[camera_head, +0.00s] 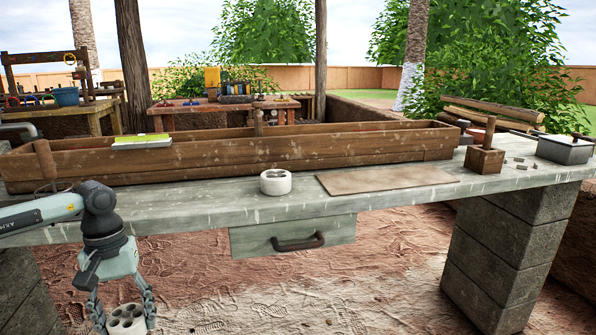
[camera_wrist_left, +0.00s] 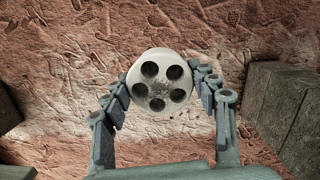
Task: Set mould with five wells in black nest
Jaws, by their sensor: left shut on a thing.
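A pale round mould with five wells (camera_wrist_left: 158,82) is held between the fingers of my left gripper (camera_wrist_left: 160,88), with its wells facing the wrist camera. In the head view, my left gripper (camera_head: 122,312) is low at the lower left, in front of the table, and shut on this mould (camera_head: 127,322) above the ground. My right gripper is not in view. I cannot make out a black nest in either view.
The grey table (camera_head: 390,204) has a drawer with a dark handle (camera_head: 298,242) below its front edge. A long wooden trough (camera_head: 230,157) runs along its back. The brown board (camera_head: 386,180) lies in the middle; a wooden block with a handle (camera_head: 484,158) and a grey box (camera_head: 565,150) stand right.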

